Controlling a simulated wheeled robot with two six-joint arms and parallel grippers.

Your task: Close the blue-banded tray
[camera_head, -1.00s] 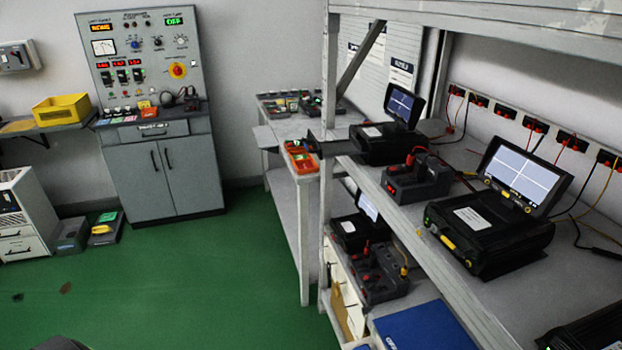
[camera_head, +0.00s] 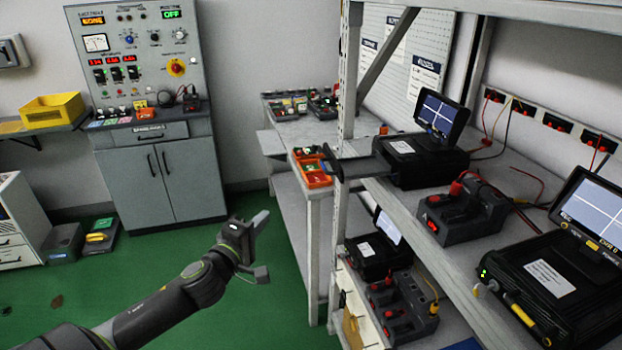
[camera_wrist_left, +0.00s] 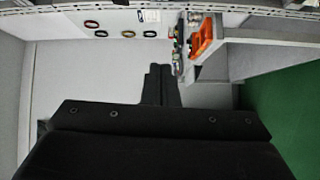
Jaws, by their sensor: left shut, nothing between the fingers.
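A dark tray (camera_head: 350,168) sticks out toward the aisle from the black instrument (camera_head: 420,160) at the far end of the upper shelf. I cannot make out a blue band on it. My left gripper (camera_head: 260,221) is at the end of the arm coming in from the lower left. In the picture it is left of and below the tray, over the green floor and apart from the rack. Its dark fingers show together in the left wrist view (camera_wrist_left: 160,85), shut with nothing between them. My right gripper is not in view.
The rack's upright (camera_head: 343,215) and shelf edge (camera_head: 430,240) are on the right. A side table (camera_head: 310,190) with an orange bin (camera_head: 314,178) stands behind it. A grey control cabinet (camera_head: 160,175) is at the back left. Green floor (camera_head: 170,265) is open between.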

